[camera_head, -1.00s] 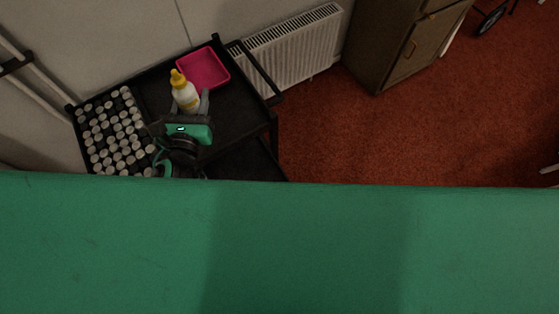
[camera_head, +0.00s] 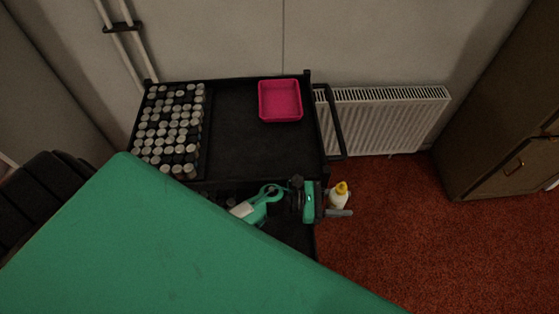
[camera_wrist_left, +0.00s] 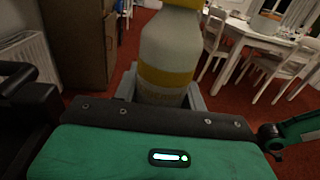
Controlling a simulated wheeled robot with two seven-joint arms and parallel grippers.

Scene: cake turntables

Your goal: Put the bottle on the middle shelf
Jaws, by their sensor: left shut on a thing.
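The bottle (camera_head: 338,197) is white with a yellow cap. It is in my left gripper (camera_head: 343,202), just right of the black cart (camera_head: 245,140) and over the red floor in the head view. In the left wrist view the bottle (camera_wrist_left: 165,55) stands roughly upright between the two grey fingers, with a yellow band and its top cut off by the frame. The cart's top shelf shows fully. A dark lower level (camera_head: 293,233) shows partly below its front edge; my arm and green body hide much of it. My right gripper is not seen.
A pink tray (camera_head: 280,101) and rows of grey-capped jars (camera_head: 170,130) are on the cart's top. A black handle (camera_head: 331,125) juts from its right side. A white radiator (camera_head: 385,120) and brown cabinet (camera_head: 500,140) stand behind. Red floor right of the cart is open.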

